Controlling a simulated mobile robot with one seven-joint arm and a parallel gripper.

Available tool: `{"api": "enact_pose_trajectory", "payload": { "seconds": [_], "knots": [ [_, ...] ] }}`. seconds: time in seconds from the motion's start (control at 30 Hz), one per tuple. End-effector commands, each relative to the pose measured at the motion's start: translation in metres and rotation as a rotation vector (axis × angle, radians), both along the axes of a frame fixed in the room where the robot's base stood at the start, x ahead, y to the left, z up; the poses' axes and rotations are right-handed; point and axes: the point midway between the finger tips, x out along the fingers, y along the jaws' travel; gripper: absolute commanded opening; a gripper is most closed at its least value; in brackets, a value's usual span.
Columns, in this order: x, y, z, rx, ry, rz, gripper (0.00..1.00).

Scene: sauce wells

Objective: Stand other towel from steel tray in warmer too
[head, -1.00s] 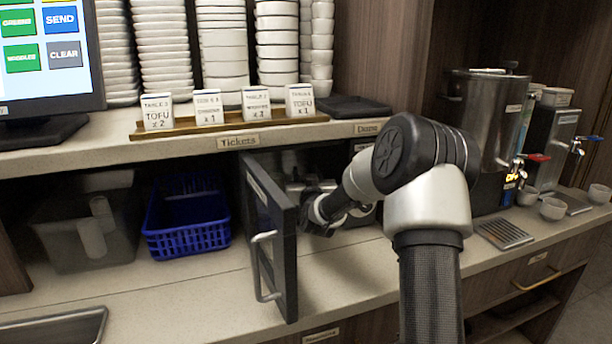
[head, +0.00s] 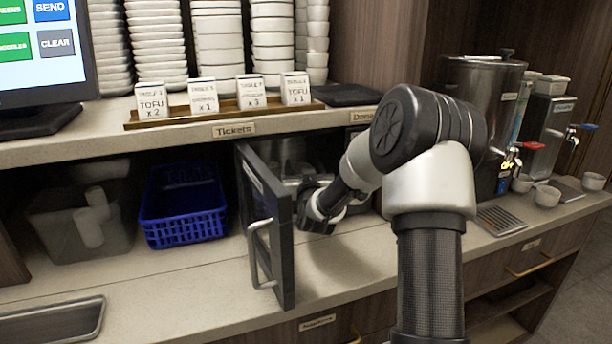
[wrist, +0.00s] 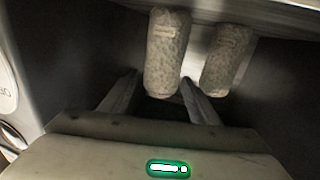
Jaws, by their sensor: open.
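Two pale, speckled rolled towels stand side by side in the wrist view: a left one (wrist: 168,50) and a right one (wrist: 228,58). They are inside the dark warmer, whose door (head: 268,225) stands open in the head view. My gripper (wrist: 160,80) is open, with its fingers on either side of the left towel's lower part. I cannot tell whether they touch it. In the head view my gripper (head: 318,215) is at the warmer's opening, partly hidden. The steel tray (head: 55,322) at the bottom left is cut off; its visible part looks empty.
A blue basket (head: 185,215) and a grey bin (head: 85,225) stand left of the warmer door. Tickets stand on a wooden rack (head: 225,117) on the shelf above. A steel urn (head: 480,110) and small cups are at the right.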

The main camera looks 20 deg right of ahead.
Motion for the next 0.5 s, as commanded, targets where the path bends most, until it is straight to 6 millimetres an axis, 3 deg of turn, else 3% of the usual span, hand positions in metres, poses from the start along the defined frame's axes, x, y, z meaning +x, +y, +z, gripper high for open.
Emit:
{"api": "enact_pose_trajectory", "payload": {
  "seconds": [0.23, 0.5],
  "knots": [
    [-0.053, 0.012, 0.000, -0.001, 0.002, 0.000, 0.56],
    [-0.080, 0.018, 0.000, 0.000, 0.000, 0.000, 0.56]
  ]
}}
